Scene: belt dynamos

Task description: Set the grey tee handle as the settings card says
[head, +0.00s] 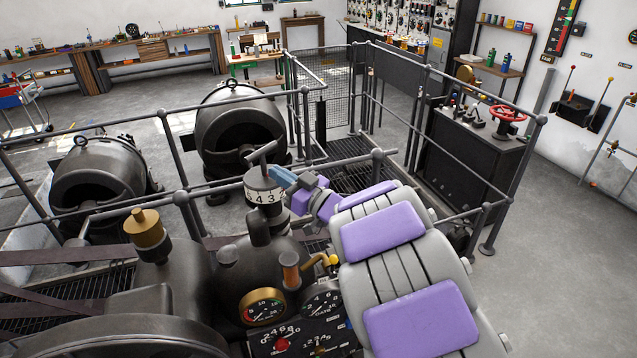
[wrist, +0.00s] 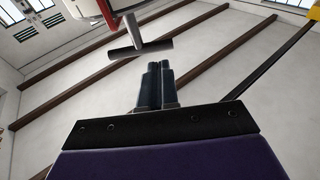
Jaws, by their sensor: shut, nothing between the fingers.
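The grey tee handle (head: 262,152) stands on top of a dark round housing with a white numbered band (head: 265,197). The digits 5, 4, 3 and 2 show on the band. In the wrist view the handle's crossbar (wrist: 140,49) lies just past my fingertips, with its stem rising behind it. My gripper (head: 276,174) is beside the housing's top, just right of and below the crossbar. In the wrist view my gripper's two dark fingers (wrist: 160,66) are together with nothing between them. They look apart from the crossbar. I cannot make out a settings card.
Below the handle are gauges (head: 263,306) and a brass-topped cylinder (head: 146,228). Grey railings (head: 190,205) surround the machine. Two big dark dynamos (head: 95,185) stand behind. A black cabinet with a red handwheel (head: 508,113) is at the right. The floor at far right is clear.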

